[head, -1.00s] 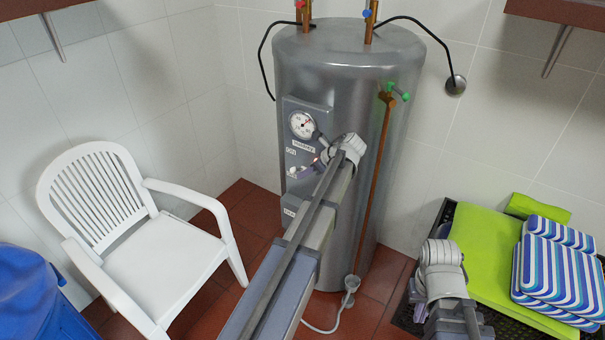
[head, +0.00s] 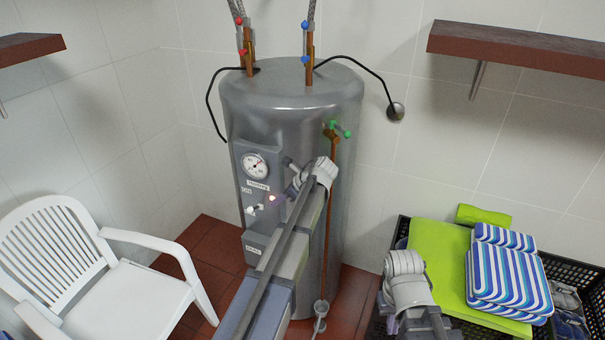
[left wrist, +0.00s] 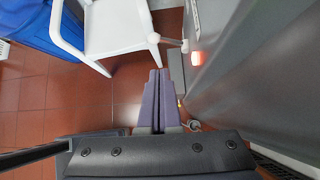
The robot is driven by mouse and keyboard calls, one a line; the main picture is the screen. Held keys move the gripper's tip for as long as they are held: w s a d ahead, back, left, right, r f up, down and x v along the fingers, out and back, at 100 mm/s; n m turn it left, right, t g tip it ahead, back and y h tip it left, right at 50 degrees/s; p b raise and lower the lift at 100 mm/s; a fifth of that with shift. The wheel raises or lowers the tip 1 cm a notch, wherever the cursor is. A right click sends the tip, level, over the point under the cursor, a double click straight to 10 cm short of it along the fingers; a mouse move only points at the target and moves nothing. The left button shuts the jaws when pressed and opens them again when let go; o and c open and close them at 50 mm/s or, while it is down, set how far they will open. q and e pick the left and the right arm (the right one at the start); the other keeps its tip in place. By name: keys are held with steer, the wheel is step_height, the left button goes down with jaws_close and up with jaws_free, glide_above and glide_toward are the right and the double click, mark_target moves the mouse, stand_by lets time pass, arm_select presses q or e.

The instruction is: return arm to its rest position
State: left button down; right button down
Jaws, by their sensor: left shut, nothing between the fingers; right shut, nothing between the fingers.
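My left arm (head: 285,255) reaches from the bottom of the head view up to the front of the grey boiler (head: 300,120). My left gripper (head: 281,198) is partly hidden behind its wrist, close to the control panel (head: 258,165). In the left wrist view its purple fingers (left wrist: 156,98) are together with nothing between them. I cannot tell how far their tips are from the panel. My right arm (head: 405,285) shows at the lower right, in front of the black crate.
A white plastic chair (head: 125,290) stands left of the boiler. A black crate (head: 575,275) at the right holds a green cushion (head: 440,260) and striped cloths (head: 508,275). A dark shelf (head: 520,48) is on the wall. An orange-lit lamp (head: 272,198) shows on the panel.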

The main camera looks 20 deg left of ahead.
arm_select(q)
steer(key=s+d+f+n+h, duration=0.3)
steer(key=s+d+n, duration=0.4)
steer(key=s+d, duration=0.6)
steer(key=s+d+f+n+h, duration=0.2)
steer(key=s+d+n+h, duration=0.2)
steer(key=s+d+n, duration=0.4)
steer(key=s+d, duration=0.5)
steer(key=d, duration=0.3)
steer(key=shift+s+f, duration=0.15)
steer(key=shift+f, duration=0.25)
